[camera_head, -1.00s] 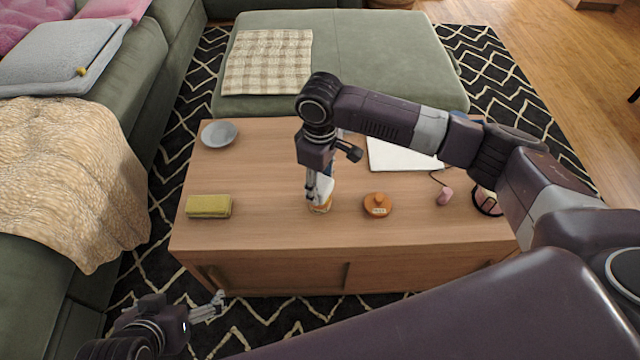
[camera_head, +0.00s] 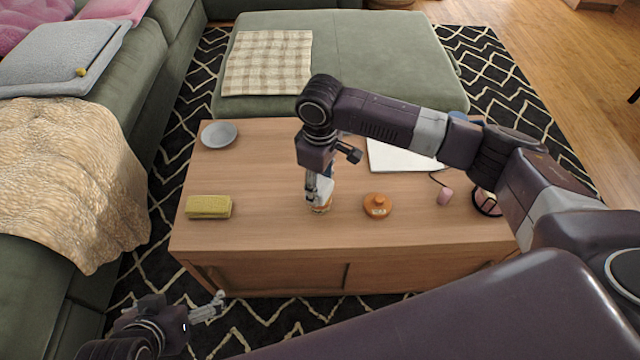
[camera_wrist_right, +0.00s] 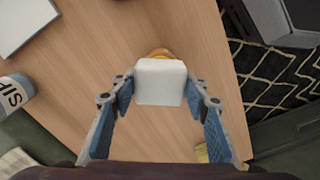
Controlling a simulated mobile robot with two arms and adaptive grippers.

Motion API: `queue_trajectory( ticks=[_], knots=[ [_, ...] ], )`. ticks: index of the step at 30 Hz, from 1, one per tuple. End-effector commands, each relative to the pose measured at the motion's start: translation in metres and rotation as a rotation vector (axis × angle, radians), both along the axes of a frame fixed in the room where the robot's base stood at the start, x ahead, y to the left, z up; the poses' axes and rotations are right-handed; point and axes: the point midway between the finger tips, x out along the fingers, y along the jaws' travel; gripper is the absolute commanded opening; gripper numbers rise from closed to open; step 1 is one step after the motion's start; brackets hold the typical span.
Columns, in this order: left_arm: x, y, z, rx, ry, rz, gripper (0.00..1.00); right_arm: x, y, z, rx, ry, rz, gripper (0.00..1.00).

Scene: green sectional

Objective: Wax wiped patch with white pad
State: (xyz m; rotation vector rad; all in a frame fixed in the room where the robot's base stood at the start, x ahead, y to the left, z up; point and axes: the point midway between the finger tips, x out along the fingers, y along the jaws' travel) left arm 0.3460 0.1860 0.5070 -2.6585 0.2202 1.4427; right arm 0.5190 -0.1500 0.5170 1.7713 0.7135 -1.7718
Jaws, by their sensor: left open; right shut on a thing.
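The white pad (camera_wrist_right: 160,82) is a small block between the fingertips of my right gripper (camera_wrist_right: 160,88). That gripper also shows in the head view (camera_head: 314,192), shut on the pad over the front middle of the wooden table (camera_head: 270,235). A small orange-brown container (camera_head: 320,210) is just below the pad, mostly hidden by it; whether they touch is unclear. An orange-brown lid-like piece with a label (camera_head: 377,206) lies to its right. My left gripper (camera_head: 218,302) is open and empty, low in front of the table. I cannot make out a wiped patch.
A yellow sponge (camera_head: 209,207) and a grey dish (camera_head: 219,134) are on the table's left. A white flat slab (camera_head: 400,156), a pink object (camera_head: 445,197) and a dark ring-shaped object (camera_head: 487,203) are on the right. The table between sponge and container is clear.

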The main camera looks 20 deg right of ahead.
Motion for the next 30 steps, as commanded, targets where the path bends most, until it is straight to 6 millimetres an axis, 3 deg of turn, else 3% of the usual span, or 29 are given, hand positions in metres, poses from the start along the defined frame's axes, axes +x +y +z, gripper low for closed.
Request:
queue_trajectory(
  ticks=[30],
  knots=[
    [-0.0012,0.0005,-0.0004,0.001,0.006,0.001,0.96,0.0,0.0001,-0.0072,0.0,0.0,0.0,0.23]
  ],
)
